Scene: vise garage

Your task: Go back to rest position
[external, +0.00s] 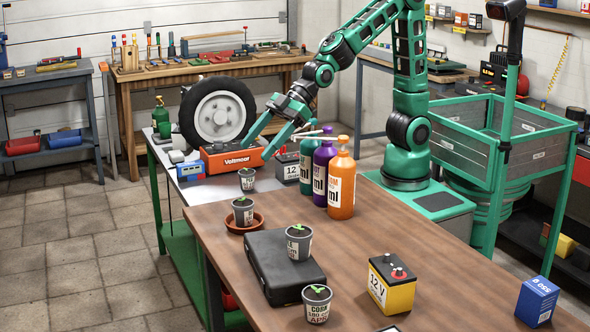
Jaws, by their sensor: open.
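My gripper (283,141) is at the far end of the table, low over the orange-red Voltmaar box (232,158). Its green fingers are spread apart. One finger reaches down close to the right end of the box; I cannot tell whether it touches. My green arm bends down to it from its base at the right side of the table. Nothing is visible between the fingers.
Orange (342,181), purple and green bottles stand right of my gripper. A tire (217,112) and blue device (191,171) are near the box. Several potted seedlings, a black case (268,268), a yellow battery (391,285) and a blue box (537,302) lie nearer.

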